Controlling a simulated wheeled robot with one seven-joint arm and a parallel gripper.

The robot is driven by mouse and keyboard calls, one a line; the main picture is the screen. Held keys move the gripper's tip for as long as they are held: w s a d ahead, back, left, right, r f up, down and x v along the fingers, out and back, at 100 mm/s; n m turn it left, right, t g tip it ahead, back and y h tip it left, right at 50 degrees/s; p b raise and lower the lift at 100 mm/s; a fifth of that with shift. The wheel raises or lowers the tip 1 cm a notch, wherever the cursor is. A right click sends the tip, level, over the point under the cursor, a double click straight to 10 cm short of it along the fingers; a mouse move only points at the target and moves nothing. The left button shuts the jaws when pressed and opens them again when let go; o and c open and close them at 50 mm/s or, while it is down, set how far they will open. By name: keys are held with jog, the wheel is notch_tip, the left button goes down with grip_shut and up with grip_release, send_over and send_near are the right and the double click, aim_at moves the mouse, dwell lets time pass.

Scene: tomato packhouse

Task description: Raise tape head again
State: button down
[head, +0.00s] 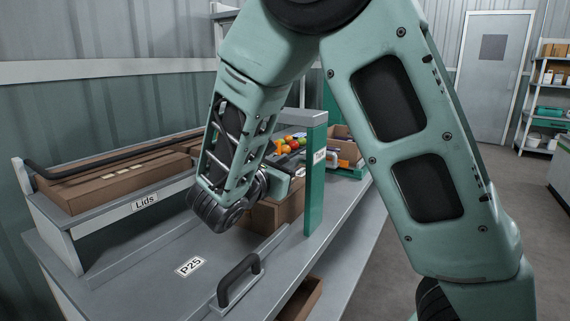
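A green post (315,185) with a grey crossbar (298,117) stands on the grey bench. My gripper (284,182) is mostly hidden behind my wrist, beside the post and above a brown carton (280,213). Its fingertips do not show clearly, so I cannot tell whether they are open or touching anything.
A "Lids" rack (145,204) with flat brown cardboard is at left. Tomatoes (290,146) and an open carton (343,140) are behind. Floor at right is clear.

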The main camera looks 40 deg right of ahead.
jog(key=shift+r+p, duration=2.9)
jog(key=shift+p, duration=0.2)
jog(key=c, duration=1.4)
grip_release()
jog(key=shift+r, duration=0.1)
jog(key=shift+o, duration=0.2)
jog(key=shift+a, duration=0.15)
jog(key=shift+s+a, duration=0.15)
jog(key=shift+a, duration=0.15)
jog(key=v, duration=1.6)
jog(key=shift+a+b, duration=0.3)
jog(key=shift+s, duration=0.1)
